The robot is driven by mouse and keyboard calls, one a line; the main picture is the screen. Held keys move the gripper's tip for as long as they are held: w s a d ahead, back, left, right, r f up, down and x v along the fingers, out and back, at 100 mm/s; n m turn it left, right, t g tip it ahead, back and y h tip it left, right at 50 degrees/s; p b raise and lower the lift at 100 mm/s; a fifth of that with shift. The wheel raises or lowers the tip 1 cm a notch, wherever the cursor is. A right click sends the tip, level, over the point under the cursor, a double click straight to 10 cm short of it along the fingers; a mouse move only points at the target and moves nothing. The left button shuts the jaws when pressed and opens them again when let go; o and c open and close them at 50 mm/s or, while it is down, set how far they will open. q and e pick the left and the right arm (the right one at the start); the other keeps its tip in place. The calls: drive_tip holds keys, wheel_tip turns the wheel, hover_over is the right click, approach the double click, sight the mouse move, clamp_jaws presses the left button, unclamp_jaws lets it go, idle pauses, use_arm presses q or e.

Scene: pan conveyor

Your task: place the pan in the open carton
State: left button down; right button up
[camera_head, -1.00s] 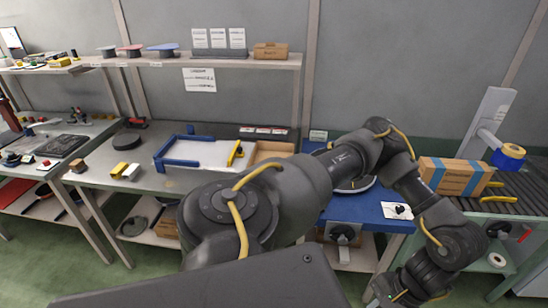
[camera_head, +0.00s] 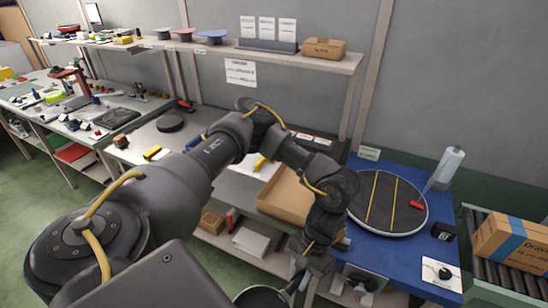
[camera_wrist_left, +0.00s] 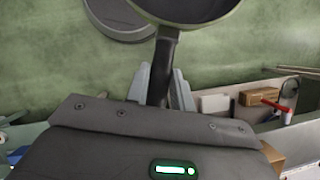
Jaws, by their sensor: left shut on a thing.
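My left gripper (camera_head: 298,278) is shut on the dark pan (camera_head: 262,297), low at the bottom edge of the head view and in front of the bench. In the left wrist view, the fingers (camera_wrist_left: 162,88) close around the pan's handle (camera_wrist_left: 166,55), and the pan's round body (camera_wrist_left: 190,12) is cut off at the top. A brown open carton (camera_head: 283,204) sits on the bench above and behind the gripper. My left arm hides part of it. The pan is apart from the carton. My right gripper is out of view.
A round turntable with yellow stripes (camera_head: 383,205) lies on the blue bench (camera_head: 435,210) to the right of the carton. A taped carton (camera_head: 510,243) sits on rollers at far right. A shelf (camera_head: 340,64) runs above the bench. A lower shelf (camera_head: 285,260) holds boxes.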

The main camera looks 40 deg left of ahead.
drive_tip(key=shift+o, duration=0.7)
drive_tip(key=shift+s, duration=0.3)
use_arm(q)
drive_tip(key=w+a+r+m+t+y+p, duration=0.2)
drive_tip(key=w+a+m+t+p, duration=0.1)
drive_tip(key=w+a+m, duration=0.65)
drive_tip(key=w+a+r+m+t+y+p, duration=0.25)
drive_tip(key=w+a+m, duration=0.35)
drive_tip(key=w+m, duration=0.55)
drive_tip(key=w+a+r+m+t+h, duration=0.3)
drive_tip(key=a+m, duration=0.5)
drive_tip(key=m, duration=0.3)
drive_tip(key=shift+a+r+t, duration=0.2)
drive_tip(key=shift+r+t, duration=0.15)
drive_tip(key=shift+r, duration=0.05)
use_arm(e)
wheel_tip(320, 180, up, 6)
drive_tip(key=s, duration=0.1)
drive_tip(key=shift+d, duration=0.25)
use_arm(q)
drive_tip(key=shift+d+r+p, duration=0.1)
drive_tip(key=shift+p, duration=0.2)
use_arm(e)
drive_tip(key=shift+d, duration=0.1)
